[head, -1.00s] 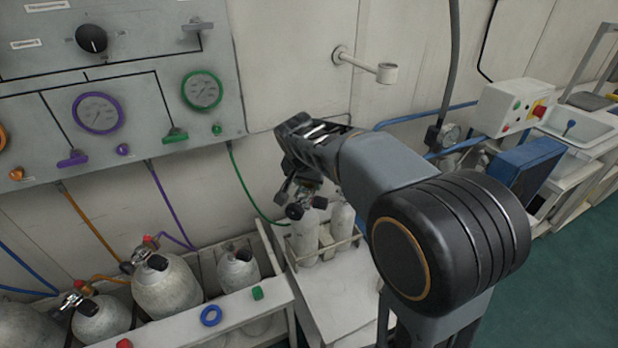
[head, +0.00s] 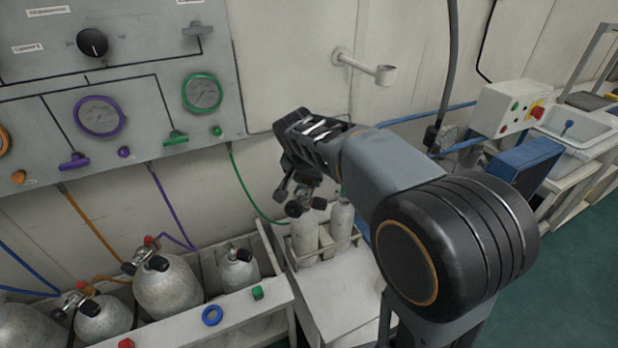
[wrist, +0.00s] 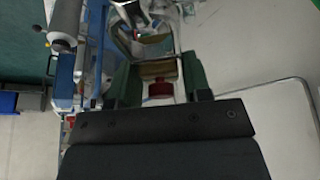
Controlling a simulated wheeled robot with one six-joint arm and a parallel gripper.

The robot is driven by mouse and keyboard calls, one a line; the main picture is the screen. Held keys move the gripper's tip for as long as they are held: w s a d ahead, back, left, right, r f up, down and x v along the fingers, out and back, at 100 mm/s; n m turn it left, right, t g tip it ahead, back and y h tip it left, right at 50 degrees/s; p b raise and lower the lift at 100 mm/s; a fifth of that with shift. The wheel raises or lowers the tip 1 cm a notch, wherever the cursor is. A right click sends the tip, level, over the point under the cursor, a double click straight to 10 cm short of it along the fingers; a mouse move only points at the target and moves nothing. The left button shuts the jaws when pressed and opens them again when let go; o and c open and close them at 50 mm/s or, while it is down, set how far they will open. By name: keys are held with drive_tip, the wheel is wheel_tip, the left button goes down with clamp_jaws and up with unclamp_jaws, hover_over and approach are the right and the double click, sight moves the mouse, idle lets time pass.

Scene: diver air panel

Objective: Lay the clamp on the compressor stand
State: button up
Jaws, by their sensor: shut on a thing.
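My gripper (head: 304,178) hangs in the middle of the head view, above a pair of small grey cylinders. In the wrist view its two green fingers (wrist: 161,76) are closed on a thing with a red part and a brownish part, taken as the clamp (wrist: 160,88). The clamp's full shape is hidden by the gripper and arm. Black knobs and metal fittings show just below the gripper, but I cannot tell which belong to the clamp. A white stand (head: 549,196) with a blue box appears at the right; I cannot tell for certain that it is the compressor stand.
A white rack (head: 265,313) with grey cylinders (head: 168,290) stands at lower left. A gauge panel (head: 160,60) covers the left wall. A white low table (head: 345,300) bears the small cylinders. A control box (head: 507,108) and sink (head: 582,135) are at right; green floor lies beyond.

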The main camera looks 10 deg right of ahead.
drive_tip(key=shift+r+p, duration=1.35)
drive_tip(key=shift+r, duration=0.85)
